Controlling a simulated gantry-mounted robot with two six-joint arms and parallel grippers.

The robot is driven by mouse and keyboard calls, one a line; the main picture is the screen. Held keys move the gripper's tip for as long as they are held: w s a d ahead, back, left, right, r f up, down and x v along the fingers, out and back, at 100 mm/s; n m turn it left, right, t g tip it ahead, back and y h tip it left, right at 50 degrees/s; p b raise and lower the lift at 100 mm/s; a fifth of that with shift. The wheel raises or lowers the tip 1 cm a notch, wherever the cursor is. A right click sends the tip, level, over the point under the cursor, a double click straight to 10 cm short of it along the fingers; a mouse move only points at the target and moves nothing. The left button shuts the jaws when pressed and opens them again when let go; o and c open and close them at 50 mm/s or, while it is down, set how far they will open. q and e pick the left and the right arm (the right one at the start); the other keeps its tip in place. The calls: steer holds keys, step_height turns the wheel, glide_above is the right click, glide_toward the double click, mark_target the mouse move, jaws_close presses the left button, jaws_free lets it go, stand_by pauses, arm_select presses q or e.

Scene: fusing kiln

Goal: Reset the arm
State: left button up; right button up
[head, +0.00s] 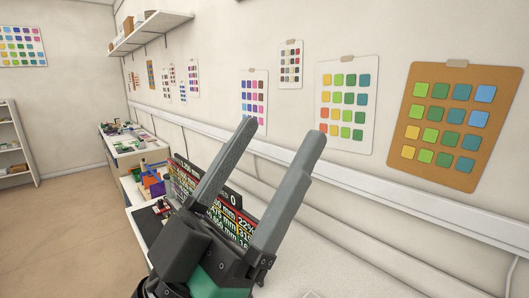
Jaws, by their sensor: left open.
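My left gripper (283,136) is large in the middle of the head view, with two long grey fingers pointing up. The fingers are spread apart with nothing between them, so it is open and empty. Behind it is a dark display panel (183,178) with lines of numbers, partly hidden by the fingers and gripper body. My right gripper is not in view.
Worktops with small coloured items (153,185) run along the wall at the left. Colour sample cards, including a brown board (452,123), hang on the wall at the right. A wall shelf (150,30) and a white shelf unit (17,145) stand further back. The floor (70,230) at left is clear.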

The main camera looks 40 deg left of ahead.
arm_select(q)
step_height(320, 180, up, 26)
steer(key=p, duration=2.5)
steer(key=shift+s+f, duration=0.15)
steer(key=shift+f, duration=0.1)
